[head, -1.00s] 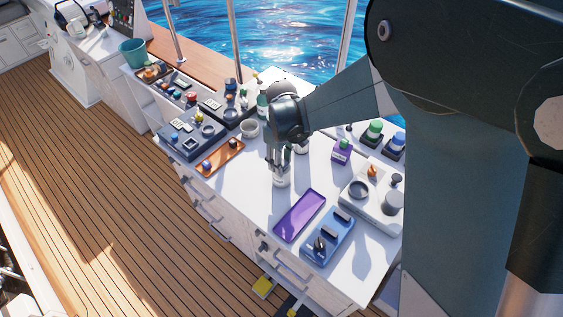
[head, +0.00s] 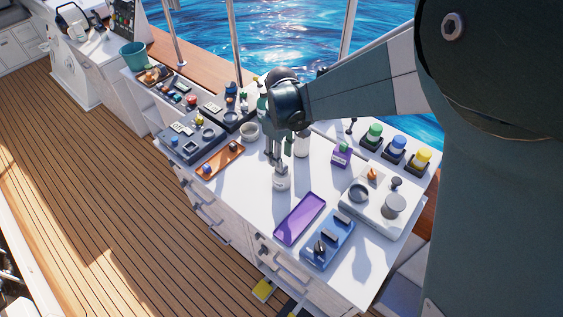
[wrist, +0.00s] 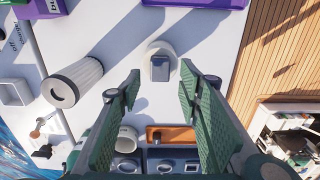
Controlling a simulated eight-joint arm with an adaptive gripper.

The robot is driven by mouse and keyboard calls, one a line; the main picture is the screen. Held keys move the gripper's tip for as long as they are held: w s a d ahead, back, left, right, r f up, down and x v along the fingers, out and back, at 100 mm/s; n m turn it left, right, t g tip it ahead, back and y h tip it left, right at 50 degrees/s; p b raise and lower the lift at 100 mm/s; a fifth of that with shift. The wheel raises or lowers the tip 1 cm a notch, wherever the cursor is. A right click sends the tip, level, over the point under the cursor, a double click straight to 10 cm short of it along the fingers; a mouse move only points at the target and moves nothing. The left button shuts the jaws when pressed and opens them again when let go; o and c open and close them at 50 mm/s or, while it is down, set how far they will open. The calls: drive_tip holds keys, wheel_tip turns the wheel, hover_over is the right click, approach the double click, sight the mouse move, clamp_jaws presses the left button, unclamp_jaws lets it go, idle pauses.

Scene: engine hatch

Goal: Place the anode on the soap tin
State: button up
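A small grey block, which I take for the anode (wrist: 160,68), rests on top of a round white container, which I take for the soap tin (wrist: 151,48). In the head view the white tin (head: 281,183) stands on the white counter, with the block (head: 281,168) upright on it. My gripper (wrist: 160,80) is open and empty. Its two fingers are spread on either side, apart from the block. In the head view my gripper (head: 275,160) is just behind and above the tin.
A white cylinder (wrist: 76,80) stands close beside my gripper. A purple tray (head: 300,219), a blue tray (head: 328,240), an orange tray (head: 220,160) and a white bowl (head: 249,131) surround it. A purple box (head: 342,153) stands to the right. Bare counter lies in front of the tin.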

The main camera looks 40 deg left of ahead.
sight(284, 165)
wheel_tip(284, 165, up, 7)
idle(0.4)
idle(0.6)
drive_tip(key=shift+d, duration=0.1)
drive_tip(key=w+d+r+m+t+y, duration=0.1)
drive_tip(key=w+d+r+m, duration=0.25)
drive_tip(key=d, duration=0.75)
drive_tip(key=w+d+r+m+t, duration=0.15)
drive_tip(key=d+r, duration=0.35)
drive_tip(key=d, duration=0.6)
drive_tip(key=w+d+r+m+y, duration=0.1)
drive_tip(key=w+d+r+m, duration=0.3)
drive_tip(key=d, duration=0.7)
drive_tip(key=s+d+m+t+h, duration=0.1)
drive_tip(key=s+d+m, duration=0.3)
drive_tip(key=d, duration=1.1)
drive_tip(key=s+d+m+t+h, duration=0.1)
drive_tip(key=s+d+m+t, duration=0.2)
drive_tip(key=s+d, duration=0.6)
drive_tip(key=shift+d+r+m+t, duration=0.4)
drive_tip(key=shift+d+m, duration=0.6)
drive_tip(key=shift+d, duration=2.4)
